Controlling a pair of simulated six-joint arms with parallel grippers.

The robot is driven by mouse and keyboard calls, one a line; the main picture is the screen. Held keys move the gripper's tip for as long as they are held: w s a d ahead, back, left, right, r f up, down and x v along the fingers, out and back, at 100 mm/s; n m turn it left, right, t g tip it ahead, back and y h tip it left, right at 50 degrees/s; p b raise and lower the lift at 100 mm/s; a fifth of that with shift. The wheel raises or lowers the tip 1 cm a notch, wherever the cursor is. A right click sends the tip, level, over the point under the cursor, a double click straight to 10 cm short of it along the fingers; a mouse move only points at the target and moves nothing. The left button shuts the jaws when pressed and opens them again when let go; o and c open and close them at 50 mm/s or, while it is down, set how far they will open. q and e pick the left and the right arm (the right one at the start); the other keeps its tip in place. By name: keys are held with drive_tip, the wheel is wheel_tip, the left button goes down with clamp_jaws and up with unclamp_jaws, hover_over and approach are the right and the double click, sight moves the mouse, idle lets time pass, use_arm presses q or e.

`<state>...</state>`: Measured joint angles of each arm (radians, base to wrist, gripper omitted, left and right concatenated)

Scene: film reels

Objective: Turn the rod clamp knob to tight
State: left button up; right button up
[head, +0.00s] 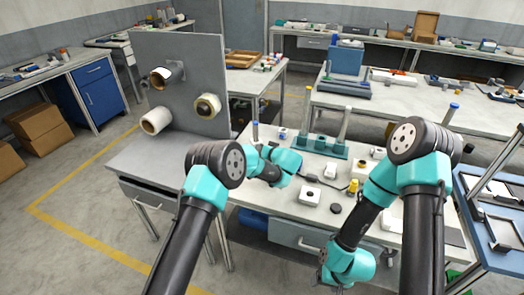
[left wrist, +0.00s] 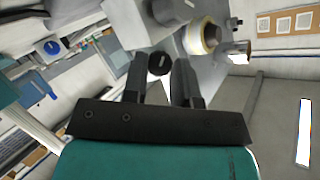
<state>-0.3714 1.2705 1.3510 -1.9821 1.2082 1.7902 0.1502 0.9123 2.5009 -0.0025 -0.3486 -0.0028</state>
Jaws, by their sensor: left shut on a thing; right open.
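In the left wrist view, a dark round knob (left wrist: 159,64) with a short pale mark on its face lies between the fingertips of my left gripper (left wrist: 159,66). The two black fingers close on its sides. In the head view the forearm of my left arm hides the knob, and the fingers cannot be made out. My right arm folds down at the lower right of the head view, and its fingers are not visible.
A grey upright panel (head: 206,65) carries several rolls, with a tan-rimmed reel (head: 207,106) at its right. The front workbench (head: 290,211) holds a green rack (head: 320,146), white blocks and small parts.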

use_arm(q)
drive_tip(key=o, duration=0.9)
drive_tip(key=shift+o, duration=0.2)
drive_tip(key=v, duration=1.7)
drive_tip(key=shift+s, duration=0.25)
